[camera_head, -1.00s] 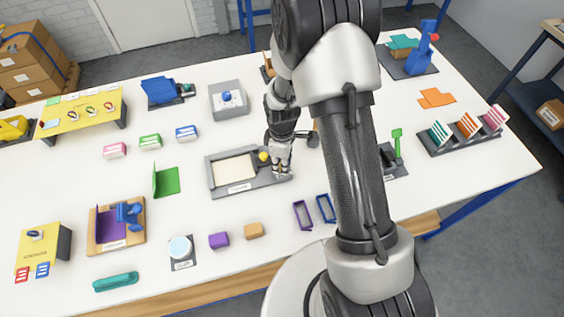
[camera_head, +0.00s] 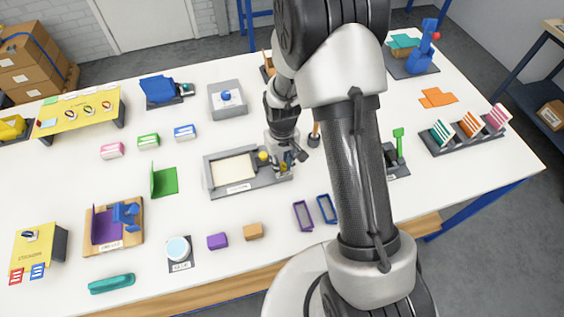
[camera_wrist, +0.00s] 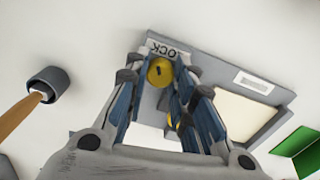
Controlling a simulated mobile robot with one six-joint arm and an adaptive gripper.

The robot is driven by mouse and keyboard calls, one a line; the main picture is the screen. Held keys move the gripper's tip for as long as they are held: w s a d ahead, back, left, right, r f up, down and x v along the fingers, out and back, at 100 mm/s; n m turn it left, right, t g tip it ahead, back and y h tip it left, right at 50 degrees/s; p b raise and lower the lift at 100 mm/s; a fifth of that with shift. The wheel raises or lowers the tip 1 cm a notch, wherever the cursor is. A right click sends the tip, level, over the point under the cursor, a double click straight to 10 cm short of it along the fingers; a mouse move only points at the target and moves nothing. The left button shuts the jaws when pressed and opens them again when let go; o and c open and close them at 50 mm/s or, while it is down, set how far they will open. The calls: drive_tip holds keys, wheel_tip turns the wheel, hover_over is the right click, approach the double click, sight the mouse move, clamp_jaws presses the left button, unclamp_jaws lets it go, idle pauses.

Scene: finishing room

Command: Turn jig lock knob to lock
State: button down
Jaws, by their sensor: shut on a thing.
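The grey jig (camera_head: 217,188) lies mid-table with a cream panel (camera_head: 234,169) in it. It also shows at the right in the wrist view (camera_wrist: 275,92). A round yellow knob (camera_wrist: 160,75) with a dark mark sits at the jig's corner beside a label reading LOCK (camera_wrist: 163,50). My gripper (camera_wrist: 162,71) is shut on this knob, one finger on each side. In the head view my gripper (camera_head: 284,167) points down at the jig's right end and mostly hides the knob. A second yellow round part (camera_head: 263,156) stands on the jig beside my gripper.
A dark cup holding a wooden-handled tool (camera_head: 314,139) stands close to the right of my gripper; it shows at left in the wrist view (camera_wrist: 48,82). A green angled piece (camera_head: 163,181) lies left of the jig.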

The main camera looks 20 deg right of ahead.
sight(282, 165)
drive_tip(key=m, duration=0.6)
drive_tip(key=shift+b, duration=0.3)
idle(0.4)
drive_tip(key=c, duration=1.3)
unclamp_jaws()
wheel_tip(282, 165, up, 12)
